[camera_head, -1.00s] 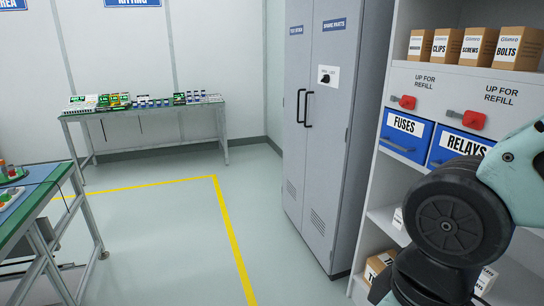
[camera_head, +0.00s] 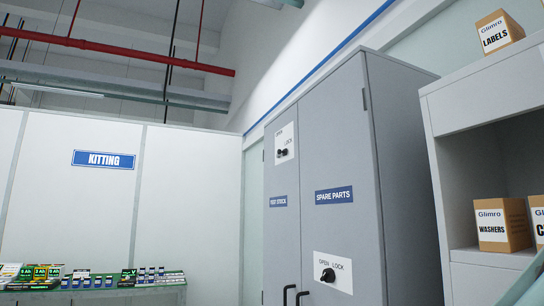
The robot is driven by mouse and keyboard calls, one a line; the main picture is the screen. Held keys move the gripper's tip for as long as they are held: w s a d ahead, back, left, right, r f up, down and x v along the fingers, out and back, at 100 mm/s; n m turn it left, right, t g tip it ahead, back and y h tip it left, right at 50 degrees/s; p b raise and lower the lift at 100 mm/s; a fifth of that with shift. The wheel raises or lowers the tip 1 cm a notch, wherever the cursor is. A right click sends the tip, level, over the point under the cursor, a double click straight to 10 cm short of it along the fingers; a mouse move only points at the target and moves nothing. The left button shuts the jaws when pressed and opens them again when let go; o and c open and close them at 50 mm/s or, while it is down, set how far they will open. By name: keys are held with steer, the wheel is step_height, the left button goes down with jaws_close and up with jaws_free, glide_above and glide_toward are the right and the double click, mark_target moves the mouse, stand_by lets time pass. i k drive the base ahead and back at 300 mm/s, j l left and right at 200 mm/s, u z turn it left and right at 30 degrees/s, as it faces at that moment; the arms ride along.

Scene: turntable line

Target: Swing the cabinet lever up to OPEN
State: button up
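A tall grey two-door cabinet (camera_head: 345,130) stands right of centre. High on its left door is a white plate (camera_head: 285,135) with OPEN at its top and LOCK at its right. A small black lever (camera_head: 283,152) sits on this plate and appears to lie roughly sideways, on the LOCK side. Lower on the right door, a second white plate (camera_head: 341,283) marked OPEN and LOCK carries a black knob (camera_head: 328,275). Both doors look shut. My gripper is not in view; only a pale piece of my arm shows at the bottom right corner.
Black door handles (camera_head: 288,294) show at the bottom edge. A shelf unit (camera_head: 452,110) with cardboard boxes (camera_head: 502,224) stands close right of the cabinet. A kitting table with small items (camera_head: 100,279) is at lower left. The floor is out of view.

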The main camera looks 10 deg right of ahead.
mark_target(280, 152)
steer(key=i+j, duration=0.35)
steer(key=i, duration=0.25)
steer(key=i+j+z, duration=0.1)
steer(key=i+j, duration=0.2)
steer(key=i, duration=0.25)
steer(key=i+j, duration=0.35)
steer(key=i, duration=0.25)
steer(key=i+j+z, duration=0.1)
steer(key=i+j, duration=0.3)
steer(key=i, duration=0.15)
